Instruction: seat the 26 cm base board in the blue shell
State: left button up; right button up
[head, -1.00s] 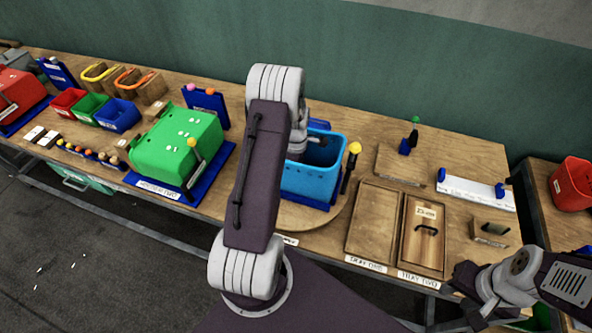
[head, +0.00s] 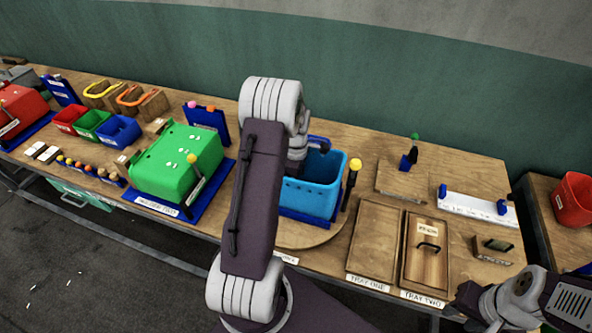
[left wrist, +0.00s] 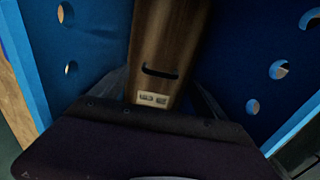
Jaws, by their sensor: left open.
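The blue shell (head: 313,188) stands on a round wooden turntable in the head view, partly behind my left arm. In the left wrist view its blue walls with round holes (left wrist: 250,50) surround a wooden board (left wrist: 172,35) with a dark handle slot and a small label, too small to read. My left gripper (left wrist: 160,88) is open, its dark fingers on either side of the board's near end. I cannot tell whether the board rests flat on the shell's floor. In the head view my left gripper is hidden. My right gripper (head: 468,300) is at the lower right; its jaws are unclear.
Tray one (head: 356,232) is empty. Tray two (head: 407,258) holds a wooden board with a handle. A yellow-knobbed lever (head: 354,166) stands right beside the shell. A green press (head: 178,160) is to the left. A white rack (head: 475,205) lies at the right.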

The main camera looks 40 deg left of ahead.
pick_arm(q)
notch_tip(320, 180, up, 8)
jog(key=shift+f+b, duration=0.15)
jog(key=shift+b, duration=0.2)
dwell(0.4)
